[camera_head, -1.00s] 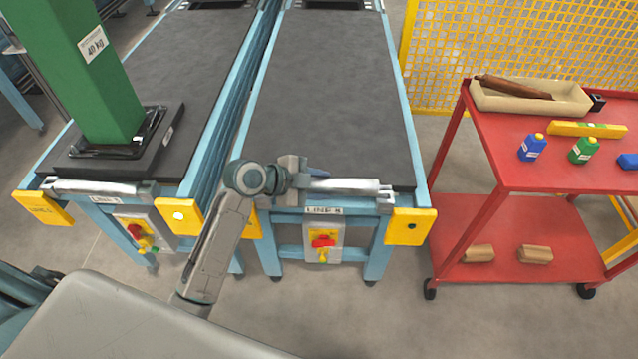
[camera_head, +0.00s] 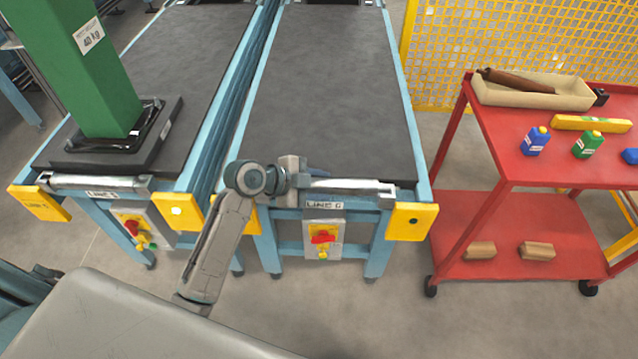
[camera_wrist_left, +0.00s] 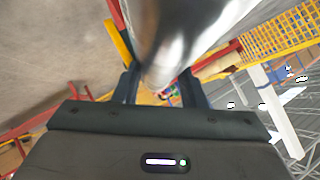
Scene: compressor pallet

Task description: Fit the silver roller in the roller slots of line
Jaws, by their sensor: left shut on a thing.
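The silver roller (camera_head: 350,185) lies crosswise at the front end of the right conveyor, whose label (camera_head: 324,205) reads like LINE 6. My left gripper (camera_head: 297,178) is shut on the roller near its left end. The roller's right end is at the right-hand bracket (camera_head: 387,194); I cannot tell whether it sits in the slot. The left end and its slot are hidden behind my gripper. In the left wrist view the shiny roller (camera_wrist_left: 185,35) runs between the two dark fingers (camera_wrist_left: 160,88). My right gripper is not in view.
The left conveyor has its own silver roller (camera_head: 95,182) and carries a green column (camera_head: 85,70) on a black base. Yellow plates (camera_head: 410,221) flank the frame ends. A red cart (camera_head: 500,220) with bottles and a tray (camera_head: 540,94) stands right. The right belt (camera_head: 325,90) is clear.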

